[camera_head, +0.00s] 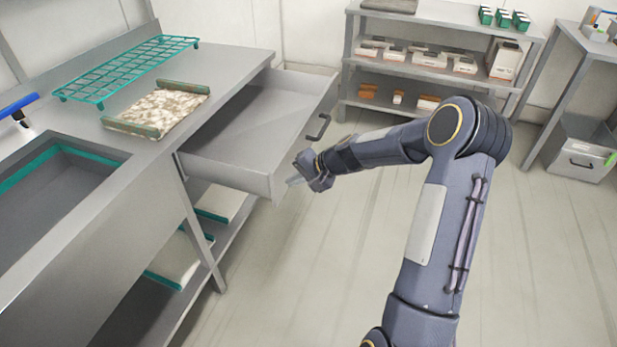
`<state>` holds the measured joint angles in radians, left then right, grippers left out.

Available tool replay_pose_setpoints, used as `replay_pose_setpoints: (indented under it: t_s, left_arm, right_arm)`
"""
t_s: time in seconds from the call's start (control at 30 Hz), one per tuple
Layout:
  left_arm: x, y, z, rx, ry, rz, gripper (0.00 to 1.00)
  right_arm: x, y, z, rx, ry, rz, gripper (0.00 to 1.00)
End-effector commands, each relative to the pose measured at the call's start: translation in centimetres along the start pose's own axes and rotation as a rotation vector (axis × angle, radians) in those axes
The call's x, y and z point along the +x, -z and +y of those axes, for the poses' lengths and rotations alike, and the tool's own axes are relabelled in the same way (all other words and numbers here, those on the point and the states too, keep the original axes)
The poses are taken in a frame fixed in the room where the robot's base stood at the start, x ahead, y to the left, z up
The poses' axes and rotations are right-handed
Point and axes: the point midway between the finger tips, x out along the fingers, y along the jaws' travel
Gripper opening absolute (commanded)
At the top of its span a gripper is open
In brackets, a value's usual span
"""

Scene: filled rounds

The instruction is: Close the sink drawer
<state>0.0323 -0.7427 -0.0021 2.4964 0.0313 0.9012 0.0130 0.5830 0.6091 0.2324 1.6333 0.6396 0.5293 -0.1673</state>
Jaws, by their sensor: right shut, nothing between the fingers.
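The sink drawer (228,171) is pulled out from under the steel counter and looks empty. Its dark handle (319,127) is on the front panel, toward the far end. My right gripper (292,182) is shut and empty. Its fingertips are at the near end of the drawer front, to the near side of the handle; I cannot tell whether they touch the panel. My left gripper is not in view.
A sink basin (60,190) is at the left. Shelves (445,14) with boxes stand at the back. The floor (300,280) is clear.

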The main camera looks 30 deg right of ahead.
Motion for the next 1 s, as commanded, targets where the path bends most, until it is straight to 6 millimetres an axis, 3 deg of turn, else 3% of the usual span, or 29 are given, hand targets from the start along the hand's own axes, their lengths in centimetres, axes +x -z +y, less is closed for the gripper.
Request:
replay_pose_setpoints:
  t_s: [0.67, 1.0]
  left_arm:
    - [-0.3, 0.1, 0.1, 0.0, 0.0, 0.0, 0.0]
    - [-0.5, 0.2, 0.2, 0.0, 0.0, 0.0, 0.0]
  right_arm:
    - [1.3, 0.0, -1.3, -0.002, 0.0, -0.001, 0.0]
    - [6.5, -0.2, -6.1, -0.004, 0.001, -0.004, 0.0]
